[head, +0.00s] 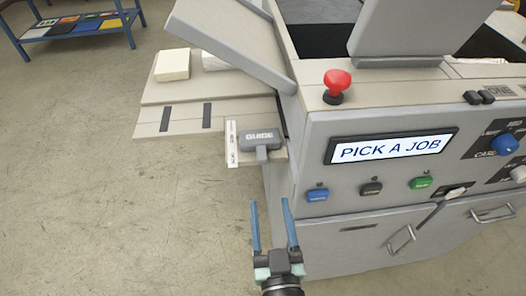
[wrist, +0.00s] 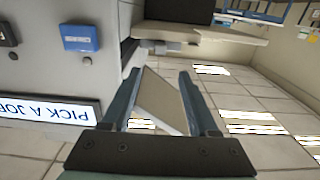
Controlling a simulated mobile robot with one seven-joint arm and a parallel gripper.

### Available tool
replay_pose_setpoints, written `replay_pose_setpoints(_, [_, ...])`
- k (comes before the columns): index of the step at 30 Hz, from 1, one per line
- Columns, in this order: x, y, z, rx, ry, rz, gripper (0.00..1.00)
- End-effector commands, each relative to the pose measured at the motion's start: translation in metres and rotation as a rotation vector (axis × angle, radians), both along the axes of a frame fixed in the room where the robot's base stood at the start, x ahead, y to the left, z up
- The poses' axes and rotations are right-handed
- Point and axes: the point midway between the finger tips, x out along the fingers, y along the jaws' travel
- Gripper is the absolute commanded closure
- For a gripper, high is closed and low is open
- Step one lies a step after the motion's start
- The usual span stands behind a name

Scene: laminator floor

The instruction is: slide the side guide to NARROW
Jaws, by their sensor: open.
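The side guide (head: 260,139) is a grey block labelled GUIDE on a short stem, at the left end of the machine. A white scale strip (head: 232,143) stands just left of it; its small lettering is too small to read. My gripper (head: 270,202) is open and empty, its two blue fingers pointing up the picture, below and apart from the guide in the head view. In the wrist view my gripper (wrist: 162,73) also shows with its fingers spread. I cannot clearly make out the guide in the wrist view.
A red emergency knob (head: 337,84) and the PICK A JOB display (head: 391,148) are on the machine, right of the guide. A feed table (head: 150,92) with a paper stack (head: 172,65) lies behind it. A blue rack (head: 78,30) stands far left. The floor at left is clear.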

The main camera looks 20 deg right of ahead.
Motion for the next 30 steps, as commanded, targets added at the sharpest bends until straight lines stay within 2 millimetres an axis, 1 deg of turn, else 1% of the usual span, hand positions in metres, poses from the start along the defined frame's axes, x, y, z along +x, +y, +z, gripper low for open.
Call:
replay_pose_setpoints(18, [0.097, -0.027, 0.004, 0.002, -0.003, 0.0, 0.4])
replay_pose_setpoints(24, [0.113, -0.032, 0.002, 0.001, -0.001, -0.001, 0.4])
replay_pose_setpoints(30, [0.118, -0.033, 0.001, 0.001, -0.002, 0.0, 0.4])
